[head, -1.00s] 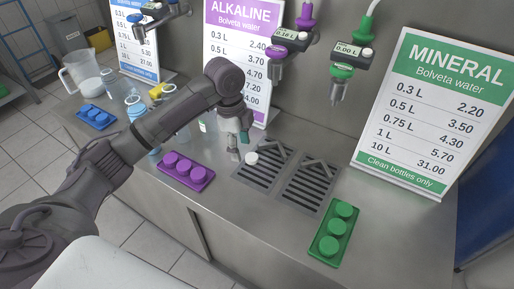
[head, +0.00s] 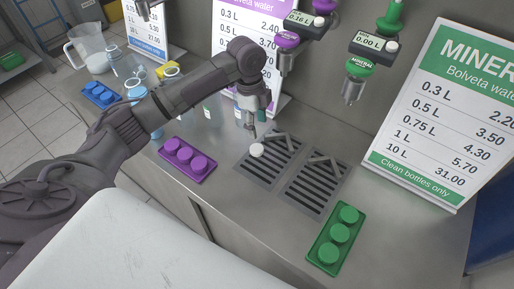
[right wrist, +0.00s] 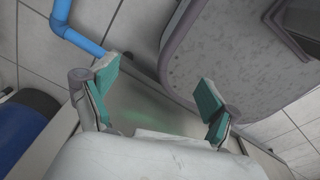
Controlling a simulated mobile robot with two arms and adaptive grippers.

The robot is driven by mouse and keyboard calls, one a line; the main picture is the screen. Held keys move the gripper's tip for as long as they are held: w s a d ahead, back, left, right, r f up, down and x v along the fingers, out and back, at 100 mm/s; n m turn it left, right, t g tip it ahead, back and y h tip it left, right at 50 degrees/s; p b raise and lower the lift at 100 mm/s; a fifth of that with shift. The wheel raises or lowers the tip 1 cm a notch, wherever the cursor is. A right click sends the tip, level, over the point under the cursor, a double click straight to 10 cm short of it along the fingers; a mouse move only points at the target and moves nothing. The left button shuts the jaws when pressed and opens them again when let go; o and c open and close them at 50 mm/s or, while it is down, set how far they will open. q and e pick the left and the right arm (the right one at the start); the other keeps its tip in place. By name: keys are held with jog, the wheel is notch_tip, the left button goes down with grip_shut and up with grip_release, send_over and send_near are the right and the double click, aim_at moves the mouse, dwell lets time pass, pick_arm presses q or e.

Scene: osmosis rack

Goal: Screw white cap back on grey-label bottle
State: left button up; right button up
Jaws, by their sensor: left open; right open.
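The white cap (head: 257,150) sits on the left drain grate, near its left edge. My left gripper (head: 252,128) points down just behind the cap, with a small gap between them in the picture. It is open and seems empty, though its fingers are small in the view. I cannot pick out a grey-label bottle; a small bottle with a green label (head: 207,112) shows partly behind my left arm. My right gripper (right wrist: 156,82) is open and empty in the right wrist view, with green pads wide apart.
Purple buttons (head: 187,160) lie left of the drain grates (head: 315,185), and green buttons (head: 335,238) lie right. Purple (head: 286,42) and green (head: 360,68) taps hang above. Several bottles and a jug (head: 90,50) stand back left.

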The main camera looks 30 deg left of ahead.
pick_arm(q)
send_over(257, 148)
jog(key=f, duration=0.4)
jog(key=shift+d+f, duration=0.1)
jog(key=shift+d, duration=0.1)
jog(key=shift+f, duration=0.35)
pick_arm(e)
jog(key=shift+w+r, duration=0.3)
jog(key=shift+w, duration=0.5)
jog(key=shift+s, duration=0.2)
pick_arm(q)
jog(key=shift+s+a+f+p, duration=0.1)
jog(key=shift+f+p, duration=0.2)
jog(key=shift+p, duration=0.05)
jog(key=f, duration=0.2)
jog(key=f+p, duration=0.1)
jog(key=shift+a+f, duration=0.25)
jog(key=shift+f, duration=0.6)
pick_arm(e)
jog(key=shift+s+r, duration=0.1)
jog(key=shift+r, duration=0.5)
